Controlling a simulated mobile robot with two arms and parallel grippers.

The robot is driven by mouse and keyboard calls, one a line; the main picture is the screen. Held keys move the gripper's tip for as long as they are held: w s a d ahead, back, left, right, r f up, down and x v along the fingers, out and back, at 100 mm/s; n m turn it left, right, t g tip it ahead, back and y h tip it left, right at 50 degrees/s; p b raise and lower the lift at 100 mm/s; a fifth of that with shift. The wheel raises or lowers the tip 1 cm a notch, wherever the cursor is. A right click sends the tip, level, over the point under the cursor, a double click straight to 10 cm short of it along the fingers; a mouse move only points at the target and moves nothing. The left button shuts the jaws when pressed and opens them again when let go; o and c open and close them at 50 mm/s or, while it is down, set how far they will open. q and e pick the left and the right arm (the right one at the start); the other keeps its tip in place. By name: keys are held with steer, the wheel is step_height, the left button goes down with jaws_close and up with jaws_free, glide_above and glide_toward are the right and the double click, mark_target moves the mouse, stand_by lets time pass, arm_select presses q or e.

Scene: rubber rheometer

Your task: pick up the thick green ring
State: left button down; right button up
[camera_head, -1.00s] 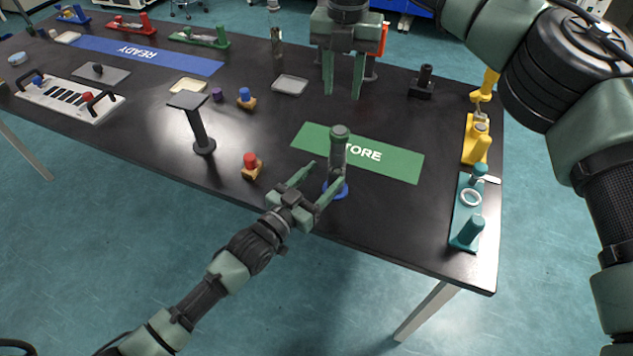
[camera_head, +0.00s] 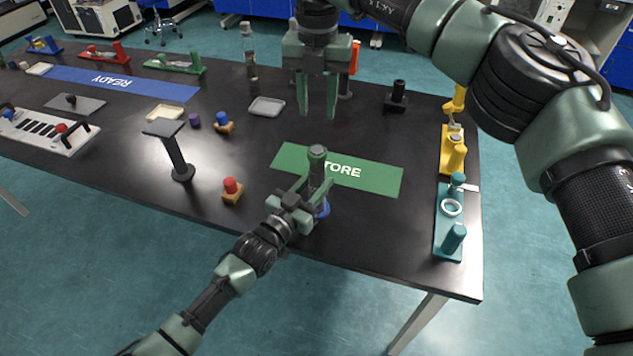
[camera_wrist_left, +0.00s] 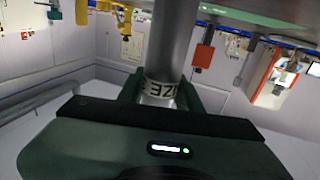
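I cannot single out a thick green ring. A pale ring (camera_head: 451,207) lies on the teal stand (camera_head: 441,225) at the table's right end. A green stand (camera_head: 175,64) at the back left carries a small part too small to make out. My left gripper (camera_head: 316,184) is around a grey upright post (camera_head: 317,163) with a blue base (camera_head: 323,208). The wrist view shows the post (camera_wrist_left: 172,45), with printed letters, between its fingers; whether they press on it is unclear. My right gripper (camera_head: 317,112) points down above the far table side, fingers apart and empty.
The green STORE mat (camera_head: 375,178) lies just behind the grey post. A black pedestal (camera_head: 177,155) and a red-topped block (camera_head: 232,190) stand to its left. A yellow stand (camera_head: 453,148) is beyond the teal one. The front right of the table is clear.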

steer(key=o, duration=0.4)
steer(key=shift+c, duration=0.2)
steer(key=shift+o, duration=1.1)
steer(key=shift+f, duration=0.15)
steer(key=n+t+y, duration=0.2)
steer(key=n+y, duration=0.2)
steer(key=n, duration=1.1)
glide_above(318, 150)
steer(key=s+d, duration=0.1)
step_height(318, 150, down, 5)
steer(key=shift+s+d+f, duration=0.1)
steer(key=shift+s, duration=0.05)
steer(key=shift+d+x, duration=0.2)
steer(key=shift+x, duration=1.1)
steer(key=shift+d+x, duration=0.25)
steer(key=shift+x, duration=1.05)
